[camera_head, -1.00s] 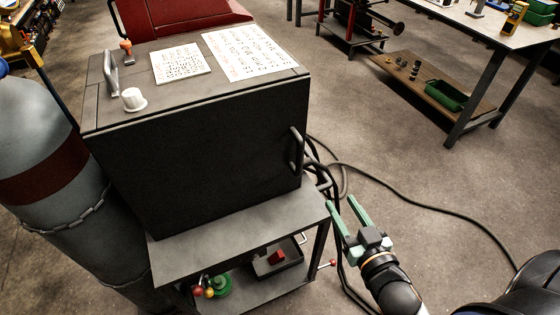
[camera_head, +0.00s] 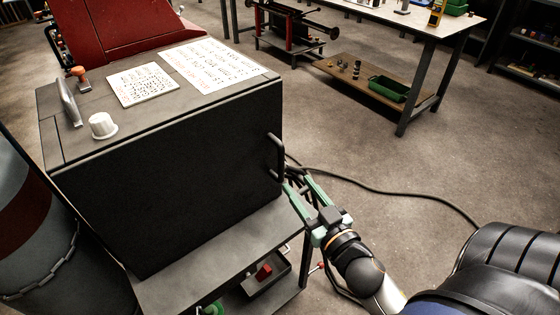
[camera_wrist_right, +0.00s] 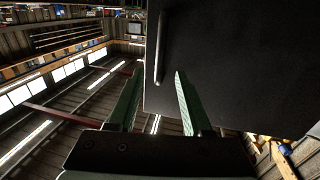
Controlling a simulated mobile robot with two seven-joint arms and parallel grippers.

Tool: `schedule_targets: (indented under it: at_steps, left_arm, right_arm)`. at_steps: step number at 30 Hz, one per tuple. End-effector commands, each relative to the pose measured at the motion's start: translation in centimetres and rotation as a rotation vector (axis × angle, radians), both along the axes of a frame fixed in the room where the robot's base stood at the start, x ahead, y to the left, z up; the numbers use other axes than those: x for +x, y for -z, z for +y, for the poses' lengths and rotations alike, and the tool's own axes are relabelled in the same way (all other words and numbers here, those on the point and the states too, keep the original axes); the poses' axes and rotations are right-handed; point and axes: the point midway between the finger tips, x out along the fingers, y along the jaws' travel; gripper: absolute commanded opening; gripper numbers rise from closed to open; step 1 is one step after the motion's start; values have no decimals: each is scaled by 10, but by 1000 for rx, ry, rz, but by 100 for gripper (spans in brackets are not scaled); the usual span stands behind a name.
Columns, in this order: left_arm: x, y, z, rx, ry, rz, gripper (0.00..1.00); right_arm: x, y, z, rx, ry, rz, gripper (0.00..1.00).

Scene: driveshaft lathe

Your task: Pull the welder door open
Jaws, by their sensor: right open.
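The welder (camera_head: 170,170) is a dark box with a flat black front door, which looks shut. The door's bar handle (camera_head: 276,156) stands upright near its right edge. My right gripper (camera_head: 298,183) is open and empty, just below the handle, with its green fingers pointing up toward it. In the right wrist view, the door (camera_wrist_right: 235,70) fills the upper right. The handle (camera_wrist_right: 160,50) shows beyond the gap between the open fingers (camera_wrist_right: 158,73). I cannot tell whether a finger touches the door or handle. My left gripper is not in view.
The welder sits on a grey cart (camera_head: 215,250) with a lower shelf. A gas cylinder (camera_head: 35,235) with a chain stands at left. Cables (camera_head: 385,192) run across the floor at right. A workbench (camera_head: 400,25) stands at the back; the floor between is open.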

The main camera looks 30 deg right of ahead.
Motion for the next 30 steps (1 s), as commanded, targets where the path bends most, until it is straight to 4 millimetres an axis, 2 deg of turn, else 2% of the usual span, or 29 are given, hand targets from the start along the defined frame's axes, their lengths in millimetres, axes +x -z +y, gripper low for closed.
schedule_targets:
  at_steps: [9,15,21,30]
  left_arm:
    - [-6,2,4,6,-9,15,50]
    - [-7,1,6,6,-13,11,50]
    - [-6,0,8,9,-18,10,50]
    - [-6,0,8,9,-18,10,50]
  right_arm:
    - [54,-2,-6,-1,-2,-3,50]
    - [80,-1,-9,-1,-1,-1,50]
    - [91,0,-11,0,0,1,50]
    - [92,0,-11,0,0,1,50]
